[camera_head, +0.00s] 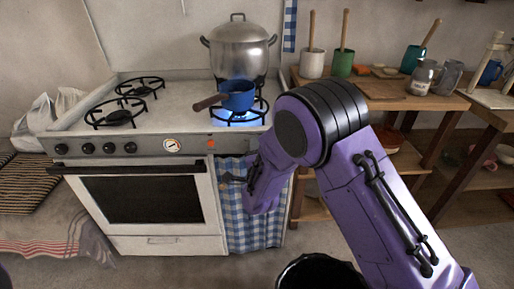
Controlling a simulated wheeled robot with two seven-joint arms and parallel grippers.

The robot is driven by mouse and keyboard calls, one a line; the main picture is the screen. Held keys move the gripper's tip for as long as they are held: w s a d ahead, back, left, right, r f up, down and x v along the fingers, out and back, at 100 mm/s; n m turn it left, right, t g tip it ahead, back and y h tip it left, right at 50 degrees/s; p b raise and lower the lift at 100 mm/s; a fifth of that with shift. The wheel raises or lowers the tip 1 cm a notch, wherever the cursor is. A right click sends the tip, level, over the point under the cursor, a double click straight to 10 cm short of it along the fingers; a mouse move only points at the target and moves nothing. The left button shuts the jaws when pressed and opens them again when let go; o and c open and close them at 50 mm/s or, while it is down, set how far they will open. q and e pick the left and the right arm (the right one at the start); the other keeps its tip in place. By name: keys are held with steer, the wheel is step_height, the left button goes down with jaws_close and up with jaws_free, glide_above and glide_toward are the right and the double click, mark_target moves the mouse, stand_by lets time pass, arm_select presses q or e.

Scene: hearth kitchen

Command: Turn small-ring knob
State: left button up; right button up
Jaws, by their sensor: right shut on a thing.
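The white stove (185,105) has several black knobs (109,148) along the left of its front panel. None of them is touched by my gripper. I cannot tell which one is the small-ring knob. A blue flame (240,121) burns under a blue saucepan (238,95) on the front right burner. My right gripper (236,180) is in front of the checked towel, below the panel and right of the oven door. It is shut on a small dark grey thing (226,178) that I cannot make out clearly. My left gripper is not in view.
A large lidded pot (239,48) stands on the back right burner. A blue checked towel (233,220) hangs beside the oven door (145,200). A wooden shelf table (385,103) with mugs stands to the right. The floor before the oven is clear.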

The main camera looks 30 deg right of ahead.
steer(key=shift+n+p, duration=0.55)
steer(key=shift+n, duration=1.35)
steer(key=o, duration=1.1)
steer(key=shift+c, duration=0.2)
steer(key=v, duration=1)
steer(key=shift+s+a, duration=0.2)
steer(key=shift+s, duration=0.05)
steer(key=shift+n, duration=0.3)
